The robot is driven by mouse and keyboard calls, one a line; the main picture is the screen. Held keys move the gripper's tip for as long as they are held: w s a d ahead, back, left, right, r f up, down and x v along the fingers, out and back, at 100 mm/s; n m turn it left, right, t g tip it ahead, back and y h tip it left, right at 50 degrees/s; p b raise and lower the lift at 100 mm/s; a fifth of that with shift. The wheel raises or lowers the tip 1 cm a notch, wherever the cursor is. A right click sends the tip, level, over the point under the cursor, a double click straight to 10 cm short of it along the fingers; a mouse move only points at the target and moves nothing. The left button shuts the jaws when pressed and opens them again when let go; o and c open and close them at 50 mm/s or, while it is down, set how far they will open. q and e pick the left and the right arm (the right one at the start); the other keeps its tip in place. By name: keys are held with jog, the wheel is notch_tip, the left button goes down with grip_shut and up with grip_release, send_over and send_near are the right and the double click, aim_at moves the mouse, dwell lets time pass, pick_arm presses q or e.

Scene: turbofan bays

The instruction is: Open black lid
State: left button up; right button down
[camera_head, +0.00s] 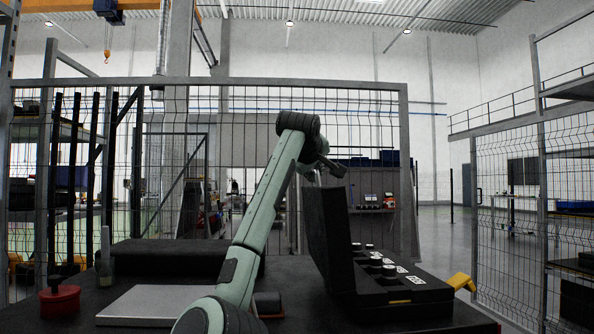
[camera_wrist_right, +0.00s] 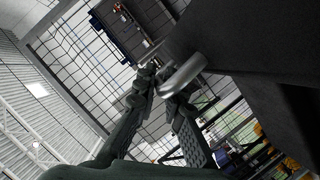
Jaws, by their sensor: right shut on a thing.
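The black lid (camera_head: 332,232) stands raised, nearly upright, at the left side of the black case (camera_head: 405,297). It also shows as a large dark panel in the right wrist view (camera_wrist_right: 245,40). My right arm reaches up to the lid's upper edge, and my right gripper (camera_head: 328,168) is there, small in the head view. In the right wrist view my right gripper (camera_wrist_right: 163,88) is shut on the pale metal handle (camera_wrist_right: 185,74) beside the lid. The exact grip is partly hidden. My left gripper is not in view.
Several round pieces (camera_head: 376,262) sit in the open case. A yellow piece (camera_head: 461,282) is at its right. On the dark table are a grey flat plate (camera_head: 150,305), a red round object (camera_head: 60,300) and a black block (camera_head: 170,257). Mesh fencing (camera_head: 250,130) stands behind.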

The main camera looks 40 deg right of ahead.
jog(key=shift+m, duration=0.4)
jog(key=s+d, duration=0.1)
jog(key=d, duration=0.2)
jog(key=s+d, duration=0.1)
jog(key=shift+s+d+r, duration=0.15)
jog(key=shift+s+r, duration=0.15)
jog(key=shift+r, duration=0.1)
jog(key=c, duration=1.9)
grip_release()
jog(key=v, duration=1.2)
jog(key=shift+s+d+r, duration=0.1)
jog(key=shift+s, duration=0.05)
